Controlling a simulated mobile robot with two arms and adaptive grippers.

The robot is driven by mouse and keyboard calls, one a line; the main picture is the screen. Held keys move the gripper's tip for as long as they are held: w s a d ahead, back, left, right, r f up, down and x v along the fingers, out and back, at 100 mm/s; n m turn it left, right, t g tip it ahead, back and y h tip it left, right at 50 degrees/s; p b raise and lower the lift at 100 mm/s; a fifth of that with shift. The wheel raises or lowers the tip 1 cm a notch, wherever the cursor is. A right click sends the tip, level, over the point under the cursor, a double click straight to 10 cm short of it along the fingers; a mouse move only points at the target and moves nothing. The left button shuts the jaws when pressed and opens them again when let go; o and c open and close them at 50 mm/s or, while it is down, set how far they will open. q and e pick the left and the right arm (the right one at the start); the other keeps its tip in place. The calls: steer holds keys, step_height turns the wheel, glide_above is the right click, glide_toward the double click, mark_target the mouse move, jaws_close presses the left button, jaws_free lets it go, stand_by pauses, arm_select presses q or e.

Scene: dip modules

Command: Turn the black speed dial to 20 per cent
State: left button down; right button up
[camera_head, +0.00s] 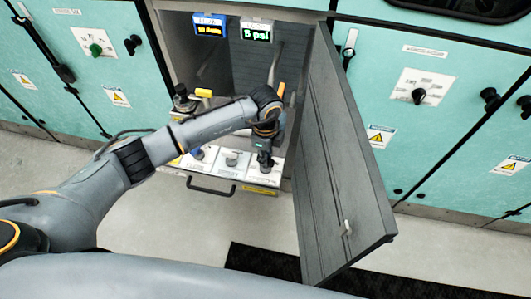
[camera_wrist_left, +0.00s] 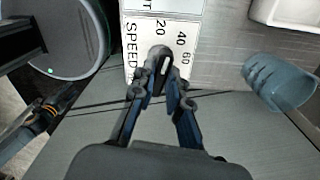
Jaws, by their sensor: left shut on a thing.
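The black speed dial (camera_wrist_left: 160,54) sits on a white label panel (camera_wrist_left: 135,70) in the left wrist view. The panel reads SPEED, with 20, 40 and 60 printed around the dial. A short white mark shows on the dial, but I cannot tell exactly which number it points to. My left gripper (camera_wrist_left: 160,86) is shut on the dial, with a finger on either side of it. In the head view my left gripper (camera_head: 264,160) reaches down to the right part of the white panel and hides the dial.
A grey cabinet door (camera_head: 345,160) stands open right of my left arm. A blue-framed display (camera_head: 209,25) and a white-framed display (camera_head: 257,31) hang above. A black handle (camera_head: 210,187) is on the panel's front. A bluish cup (camera_wrist_left: 281,83) is at right in the wrist view.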

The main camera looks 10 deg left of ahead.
arm_select(q)
steer(key=shift+r+n+p, duration=0.1)
steer(key=shift+n+p, duration=0.35)
steer(key=shift+n, duration=0.75)
steer(key=c, duration=1.3)
jaws_free()
step_height(320, 180, up, 12)
